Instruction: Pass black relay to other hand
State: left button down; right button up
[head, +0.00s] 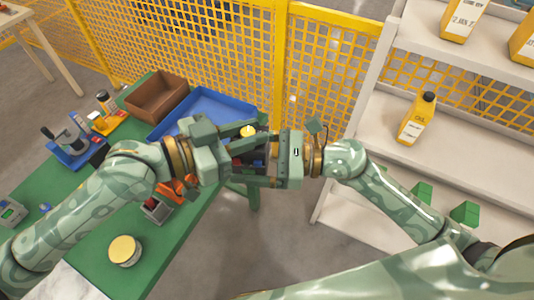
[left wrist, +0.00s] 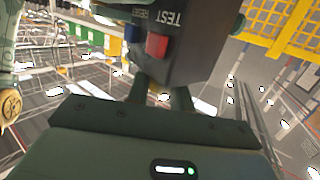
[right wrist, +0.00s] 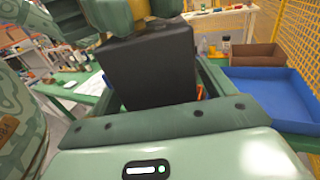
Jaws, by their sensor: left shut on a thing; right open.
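The black relay (head: 258,157) is between my two grippers in the head view, partly hidden by their fingers. In the left wrist view the relay (left wrist: 185,58) shows a red button, a blue button and the word TEST. My left gripper (head: 236,153) is shut on it. My right gripper (head: 252,163) faces it from the right, with its open fingers on either side of the relay. In the right wrist view the relay's plain dark face (right wrist: 150,68) stands between those fingers; I cannot tell whether they touch it.
A green table (head: 85,218) on the left holds a blue tray (head: 213,101), a brown box (head: 157,95), a round yellow-topped tin (head: 124,250) and small devices. A pale shelf (head: 388,125) with yellow bottles (head: 417,118) stands right. Yellow mesh fencing (head: 325,65) is behind.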

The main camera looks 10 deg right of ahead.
jog(key=c, duration=1.3)
pick_arm(q)
jog(key=c, duration=1.1)
grip_release()
jog(key=shift+c, duration=0.2)
